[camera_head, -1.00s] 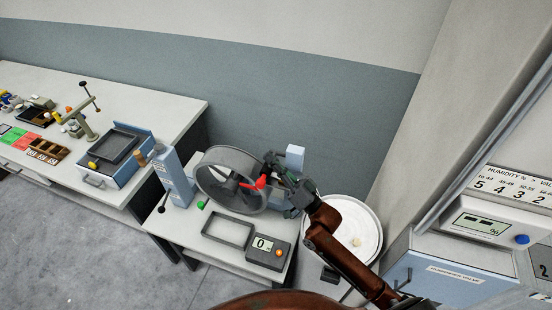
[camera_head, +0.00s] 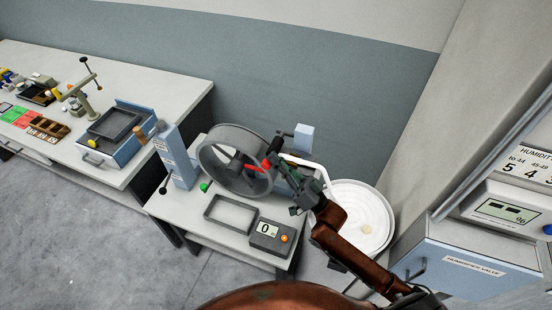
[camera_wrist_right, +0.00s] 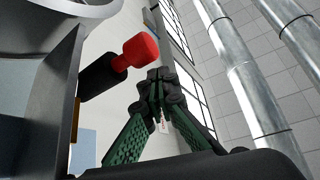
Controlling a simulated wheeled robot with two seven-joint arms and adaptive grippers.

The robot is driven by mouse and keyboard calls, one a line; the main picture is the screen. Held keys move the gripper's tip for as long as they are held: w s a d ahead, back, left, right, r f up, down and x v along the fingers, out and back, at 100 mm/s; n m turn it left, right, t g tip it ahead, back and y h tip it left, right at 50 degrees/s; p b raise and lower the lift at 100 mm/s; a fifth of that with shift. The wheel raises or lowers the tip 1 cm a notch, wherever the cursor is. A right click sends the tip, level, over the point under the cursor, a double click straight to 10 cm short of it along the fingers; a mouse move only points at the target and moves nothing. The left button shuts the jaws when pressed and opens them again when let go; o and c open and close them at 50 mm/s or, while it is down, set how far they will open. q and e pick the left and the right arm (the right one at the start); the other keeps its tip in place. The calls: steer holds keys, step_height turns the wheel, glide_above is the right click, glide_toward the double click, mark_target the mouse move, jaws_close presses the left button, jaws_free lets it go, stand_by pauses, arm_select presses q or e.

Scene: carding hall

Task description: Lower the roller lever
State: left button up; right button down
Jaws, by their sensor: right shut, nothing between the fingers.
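A lever with a red knob (camera_head: 267,165) stands at the right side of the grey drum (camera_head: 213,153). In the right wrist view the red knob (camera_wrist_right: 140,50) sits on a black grip, left of and close to my fingertips, with a gap in the picture. My right gripper (camera_head: 277,160) is beside the drum's right rim, next to the red knob; in the head view it partly overlaps the area around the lever. In the right wrist view its green fingers (camera_wrist_right: 160,76) meet at the tips, shut and empty. My left gripper is not in view.
The drum's bench carries an empty grey tray (camera_head: 231,229), a display box (camera_head: 270,237) reading 0 and a blue post (camera_head: 178,158). A round white container (camera_head: 373,214) stands to the right. A longer table (camera_head: 170,92) with several items is at left.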

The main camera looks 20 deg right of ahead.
stand_by(0.3)
steer(key=s+d+f, duration=0.2)
steer(key=s+d, duration=0.7)
steer(key=s, duration=0.4)
steer(key=shift+d+f, duration=0.3)
steer(key=shift+s, duration=0.1)
